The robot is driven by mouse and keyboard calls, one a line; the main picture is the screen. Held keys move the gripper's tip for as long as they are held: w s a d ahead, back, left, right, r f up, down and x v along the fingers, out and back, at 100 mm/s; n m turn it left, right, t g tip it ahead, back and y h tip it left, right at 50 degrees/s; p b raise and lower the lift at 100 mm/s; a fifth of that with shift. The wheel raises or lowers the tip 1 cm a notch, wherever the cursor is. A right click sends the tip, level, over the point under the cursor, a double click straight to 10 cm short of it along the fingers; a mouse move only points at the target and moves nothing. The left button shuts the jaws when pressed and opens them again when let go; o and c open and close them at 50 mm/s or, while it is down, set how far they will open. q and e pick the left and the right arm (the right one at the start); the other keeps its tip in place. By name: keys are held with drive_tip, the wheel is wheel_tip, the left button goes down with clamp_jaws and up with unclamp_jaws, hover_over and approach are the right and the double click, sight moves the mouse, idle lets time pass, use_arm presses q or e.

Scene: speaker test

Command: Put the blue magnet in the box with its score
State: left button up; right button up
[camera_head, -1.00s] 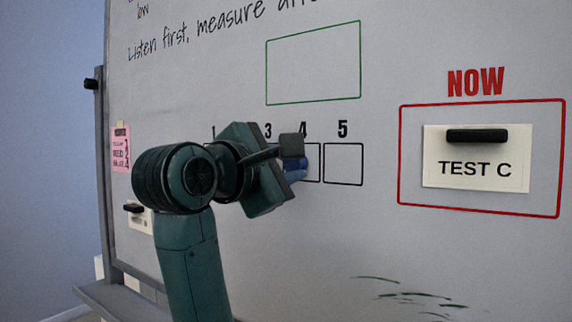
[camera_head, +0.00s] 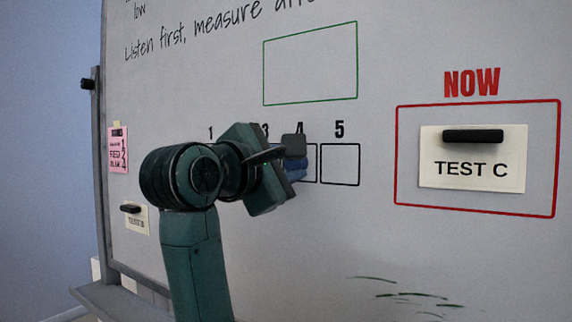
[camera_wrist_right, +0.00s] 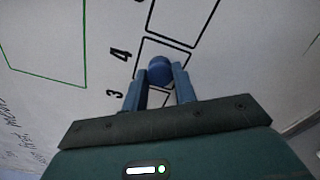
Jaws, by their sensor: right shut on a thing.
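The blue magnet (camera_wrist_right: 159,70) is a round knob between the fingertips of my right gripper (camera_wrist_right: 159,84), which is shut on it. In the wrist view it overlaps the box marked 4 (camera_wrist_right: 181,42); whether it touches the board is unclear. In the head view my right gripper (camera_head: 295,166) is in front of the box marked 4 (camera_head: 316,165), covering much of the row; the magnet cannot be told apart from the blue fingers there. The box marked 5 (camera_head: 340,184) is empty. A TEST C card (camera_head: 471,182) hangs inside the red NOW frame (camera_head: 476,102). My left gripper is out of view.
The whiteboard (camera_head: 400,260) carries an empty green frame (camera_head: 310,102). A pink note (camera_head: 118,150) with small writing and another card (camera_head: 139,220) hang at the left. A ledge (camera_head: 115,300) runs below. Green pen strokes mark the lower right.

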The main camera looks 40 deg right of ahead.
drive_tip(key=o, duration=1.3)
drive_tip(key=shift+b+v, duration=0.5)
drive_tip(key=shift+v, duration=3.05)
drive_tip(key=shift+d, duration=0.1)
